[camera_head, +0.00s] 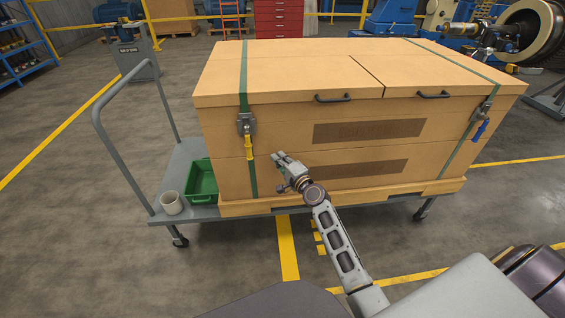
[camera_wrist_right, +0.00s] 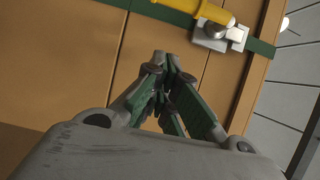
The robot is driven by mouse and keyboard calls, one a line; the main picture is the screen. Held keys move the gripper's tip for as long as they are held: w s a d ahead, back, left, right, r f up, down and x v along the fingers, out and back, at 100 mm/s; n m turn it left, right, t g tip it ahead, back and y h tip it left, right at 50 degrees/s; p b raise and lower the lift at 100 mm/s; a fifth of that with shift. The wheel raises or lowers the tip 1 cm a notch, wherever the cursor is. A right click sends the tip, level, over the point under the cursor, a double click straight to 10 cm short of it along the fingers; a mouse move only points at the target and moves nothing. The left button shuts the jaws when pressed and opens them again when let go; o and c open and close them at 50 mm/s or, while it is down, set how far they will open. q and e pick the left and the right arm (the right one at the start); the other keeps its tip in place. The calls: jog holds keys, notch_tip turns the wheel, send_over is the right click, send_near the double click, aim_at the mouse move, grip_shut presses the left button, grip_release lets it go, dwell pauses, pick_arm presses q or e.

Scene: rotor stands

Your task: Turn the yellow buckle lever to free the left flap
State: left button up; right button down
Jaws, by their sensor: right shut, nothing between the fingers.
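The yellow buckle lever (camera_head: 249,147) hangs down from a grey buckle (camera_head: 246,123) on the left green strap (camera_head: 243,80) of the large tan crate (camera_head: 290,130). In the right wrist view the yellow lever (camera_wrist_right: 205,10) and its buckle (camera_wrist_right: 218,36) show at the top, beyond the fingertips. The left flap (camera_head: 290,82) lies flat on the crate top, with a dark handle at its front edge. My right gripper (camera_head: 279,157) is shut and empty, to the right of the lever and slightly below it, apart from it. My left gripper is not in view.
A blue lever (camera_head: 480,130) hangs on the right strap. The crate stands on a grey cart (camera_head: 187,160) with a tall rail at left. Open floor lies around the cart.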

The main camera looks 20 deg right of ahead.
aim_at(248, 142)
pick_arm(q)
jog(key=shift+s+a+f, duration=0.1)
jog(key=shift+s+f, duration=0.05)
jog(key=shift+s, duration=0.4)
pick_arm(e)
jog(key=w+a, duration=0.5)
jog(key=shift+w, duration=0.3)
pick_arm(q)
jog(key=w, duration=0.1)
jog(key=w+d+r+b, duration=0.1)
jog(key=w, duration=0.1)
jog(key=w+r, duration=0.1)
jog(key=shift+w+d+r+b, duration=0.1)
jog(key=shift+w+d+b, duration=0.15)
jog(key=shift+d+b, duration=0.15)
pick_arm(e)
jog(key=shift+w+a+f+m, duration=0.1)
jog(key=shift+a+f+m, duration=0.1)
jog(key=shift+a+m, duration=0.15)
dwell(0.7)
